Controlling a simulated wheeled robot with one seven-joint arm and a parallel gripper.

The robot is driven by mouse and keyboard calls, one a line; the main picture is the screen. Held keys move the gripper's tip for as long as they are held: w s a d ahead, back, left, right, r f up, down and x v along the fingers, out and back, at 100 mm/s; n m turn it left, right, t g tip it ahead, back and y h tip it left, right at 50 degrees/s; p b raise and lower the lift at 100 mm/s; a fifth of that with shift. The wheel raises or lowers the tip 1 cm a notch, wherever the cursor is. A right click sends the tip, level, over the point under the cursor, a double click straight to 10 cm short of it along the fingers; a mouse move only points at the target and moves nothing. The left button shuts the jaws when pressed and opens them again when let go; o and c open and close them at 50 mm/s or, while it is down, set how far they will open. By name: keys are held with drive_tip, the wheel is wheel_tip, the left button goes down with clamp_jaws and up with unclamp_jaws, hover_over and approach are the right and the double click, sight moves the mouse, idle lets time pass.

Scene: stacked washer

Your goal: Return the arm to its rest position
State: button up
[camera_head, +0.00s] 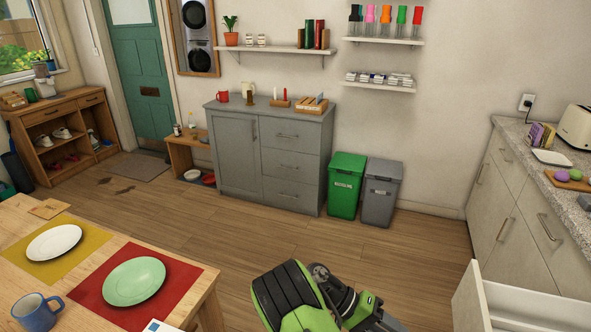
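Part of my arm (325,300), green and black with a ribbed black cover, shows at the bottom centre of the head view. It is folded low above the wooden floor and cut off by the bottom edge. No gripper fingers can be made out, so I cannot see whether anything is held. The stacked washer (199,40) shows at the top left as two round-doored units, one above the other, in a wood-framed opening.
A table (195,295) with plates and a blue mug (37,312) stands at left. A pale drawer front (470,300) juts out at lower right, below the counter (560,190). Green (346,185) and grey (380,190) bins stand by the grey cabinet (235,155). The middle floor is clear.

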drive_tip(key=s+r+n+t+y+p, duration=0.1)
drive_tip(key=s+r+t+y, duration=0.15)
drive_tip(key=r, duration=0.25)
drive_tip(key=s+a+r+t+y+p, duration=0.1)
drive_tip(key=r+y, duration=0.2)
drive_tip(key=r, duration=0.3)
drive_tip(key=s+r+n+t+y+p, duration=0.1)
drive_tip(key=s+r+t+y, duration=0.15)
drive_tip(key=r, duration=0.25)
drive_tip(key=s+a+r+n+t+y+p, duration=0.1)
drive_tip(key=s+a+r+t, duration=0.1)
drive_tip(key=s+a+r, duration=0.1)
drive_tip(key=s+a+r+n+t+y+p, duration=0.1)
drive_tip(key=s+a+r+t+y, duration=0.1)
drive_tip(key=s+r, duration=0.4)
drive_tip(key=shift+s+a+r+n+t+y, duration=0.3)
drive_tip(key=shift+s+a+t, duration=0.55)
drive_tip(key=shift+s, duration=0.25)
